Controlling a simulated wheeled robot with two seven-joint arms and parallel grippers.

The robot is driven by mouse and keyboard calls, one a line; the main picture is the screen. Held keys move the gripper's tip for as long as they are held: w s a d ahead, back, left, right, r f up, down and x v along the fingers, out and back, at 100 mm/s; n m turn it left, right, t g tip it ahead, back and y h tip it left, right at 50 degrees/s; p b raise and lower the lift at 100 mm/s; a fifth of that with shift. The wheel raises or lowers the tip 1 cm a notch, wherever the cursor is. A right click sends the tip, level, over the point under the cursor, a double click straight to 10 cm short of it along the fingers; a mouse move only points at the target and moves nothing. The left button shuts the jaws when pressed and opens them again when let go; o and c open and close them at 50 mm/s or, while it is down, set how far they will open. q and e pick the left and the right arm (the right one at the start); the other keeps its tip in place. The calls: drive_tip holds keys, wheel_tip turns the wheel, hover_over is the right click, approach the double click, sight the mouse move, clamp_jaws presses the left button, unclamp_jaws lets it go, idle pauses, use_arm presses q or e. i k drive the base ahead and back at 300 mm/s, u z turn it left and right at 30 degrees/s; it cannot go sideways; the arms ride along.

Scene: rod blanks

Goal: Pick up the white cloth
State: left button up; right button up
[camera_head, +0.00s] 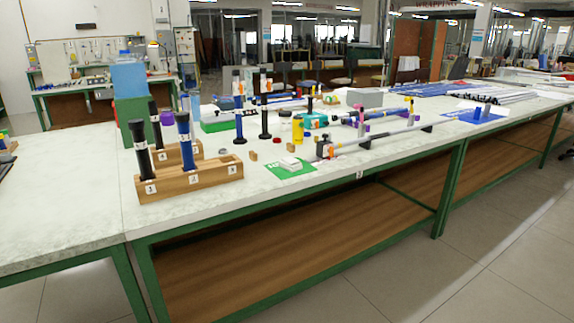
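A small white folded bundle that looks like the white cloth (291,163) lies on a green mat (283,174) near the front edge of the long table. Nothing covers it from above. Neither of my grippers shows in the head view.
A wooden block rack (190,181) with dark and blue rods stands left of the mat. A long grey rod (385,134) on small supports lies to the right, beside a small black bottle (322,147). The table front edge is green-framed; a brown lower shelf (290,243) is below.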

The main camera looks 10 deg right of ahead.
sight(292, 164)
drive_tip(key=z, duration=0.2)
drive_tip(key=k, duration=0.25)
drive_tip(key=z, duration=2.1)
drive_tip(key=i, duration=0.25)
drive_tip(key=u, duration=1.05)
drive_tip(key=i, duration=1)
drive_tip(key=u, duration=0.5)
